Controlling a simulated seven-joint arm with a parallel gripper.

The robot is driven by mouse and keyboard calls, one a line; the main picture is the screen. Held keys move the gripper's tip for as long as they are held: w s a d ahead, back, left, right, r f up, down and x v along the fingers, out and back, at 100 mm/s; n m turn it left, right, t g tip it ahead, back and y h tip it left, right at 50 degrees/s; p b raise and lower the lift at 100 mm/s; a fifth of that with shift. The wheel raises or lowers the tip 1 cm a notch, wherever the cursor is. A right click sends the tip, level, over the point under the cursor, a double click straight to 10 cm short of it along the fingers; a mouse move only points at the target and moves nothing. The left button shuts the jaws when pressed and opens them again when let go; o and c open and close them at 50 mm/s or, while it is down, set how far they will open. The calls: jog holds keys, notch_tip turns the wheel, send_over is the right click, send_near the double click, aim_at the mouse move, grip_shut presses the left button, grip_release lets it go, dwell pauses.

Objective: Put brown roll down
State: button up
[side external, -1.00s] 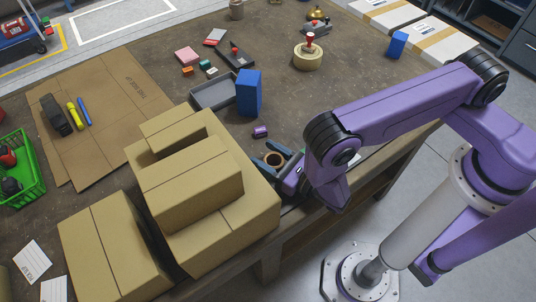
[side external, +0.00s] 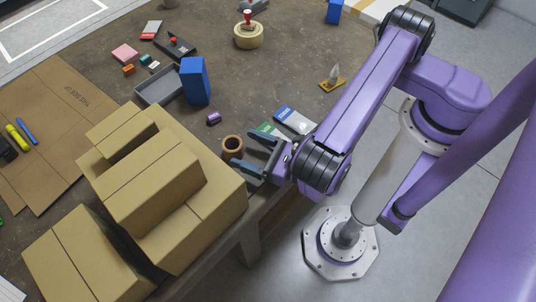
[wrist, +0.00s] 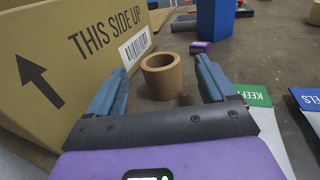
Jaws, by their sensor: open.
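The brown roll (side external: 232,146) is a short hollow cylinder. It stands upright on the brown table, right of the stacked cardboard boxes. My gripper (side external: 244,150) is open, with its blue-grey fingers low beside the table's front edge and pointing at the roll. In the wrist view the roll (wrist: 161,77) appears in the gap between the two fingertips (wrist: 160,68), clear of both. It seems at or just beyond the tips; the exact depth is hard to tell.
Cardboard boxes (side external: 150,185) stand close on the left. Green (side external: 270,130) and blue-edged cards (side external: 295,120) lie right.

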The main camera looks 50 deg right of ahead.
jog(key=shift+v, duration=2.55)
jog(key=shift+r, duration=0.1)
jog(key=shift+w+d+r+m+h, duration=0.1)
jog(key=shift+r+m+h, duration=0.2)
jog(key=shift+m+h, duration=0.15)
jog(key=d+r+m+g+h, duration=0.8)
jog(key=d+r+m+h, duration=0.4)
jog(key=r+m+h, duration=0.3)
jog(key=s+d+r+m+g+y, duration=0.5)
jog(key=s+r+m+g+y, duration=0.3)
jog(key=s+m+g+y, duration=0.1)
jog(key=shift+d+r+m+y, duration=0.15)
jog(key=shift+d+m+y, duration=0.25)
jog(key=shift+m+y, duration=0.55)
jog(key=shift+s, duration=0.1)
